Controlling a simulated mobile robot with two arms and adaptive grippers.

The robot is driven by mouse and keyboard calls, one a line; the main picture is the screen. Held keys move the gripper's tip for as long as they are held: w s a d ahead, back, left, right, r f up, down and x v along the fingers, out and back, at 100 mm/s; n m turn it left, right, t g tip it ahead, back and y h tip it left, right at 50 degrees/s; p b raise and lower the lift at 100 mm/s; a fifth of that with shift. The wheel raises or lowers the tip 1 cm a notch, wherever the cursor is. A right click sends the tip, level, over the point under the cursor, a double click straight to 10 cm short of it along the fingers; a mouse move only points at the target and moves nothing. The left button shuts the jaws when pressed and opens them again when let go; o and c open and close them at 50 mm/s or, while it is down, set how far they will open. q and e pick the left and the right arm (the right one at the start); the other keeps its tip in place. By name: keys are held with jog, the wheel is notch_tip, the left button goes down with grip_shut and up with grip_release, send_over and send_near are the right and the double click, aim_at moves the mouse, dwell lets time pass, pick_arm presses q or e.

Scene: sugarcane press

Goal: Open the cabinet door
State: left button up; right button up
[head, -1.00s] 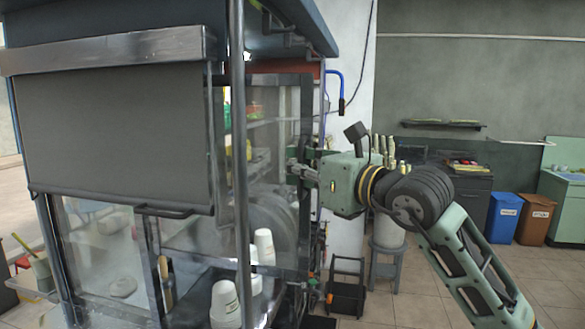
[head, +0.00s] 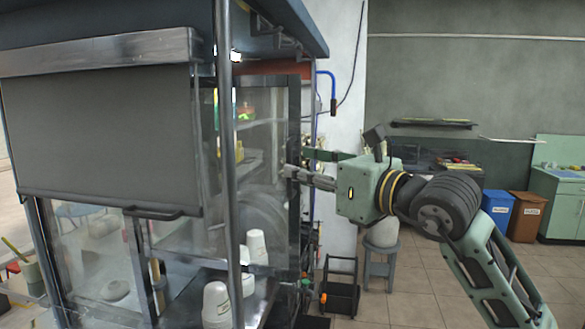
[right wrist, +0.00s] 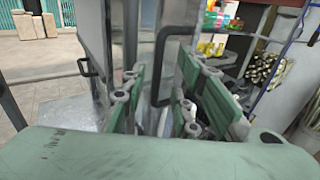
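The cabinet is the glass-sided stall (head: 95,130) filling the left of the head view. A glass panel in a dark frame (head: 293,130), which looks like its door, stands on its right side and appears closed. My right gripper (head: 290,173) is beside this frame, its fingers pointing left at it. In the right wrist view the fingers (right wrist: 158,95) stand apart, with a black curved handle (right wrist: 163,60) showing between or just beyond them. I cannot tell if they touch it. My left gripper is not in view.
Another black handle (right wrist: 88,68) is left of the fingers in the wrist view. White cups (head: 217,303) stand inside the cabinet. A metal post (head: 228,170) rises in front. A grey stool (head: 380,265) and black rack (head: 341,290) stand on the floor to the right.

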jog(key=v, duration=0.8)
jog(key=shift+w, duration=0.1)
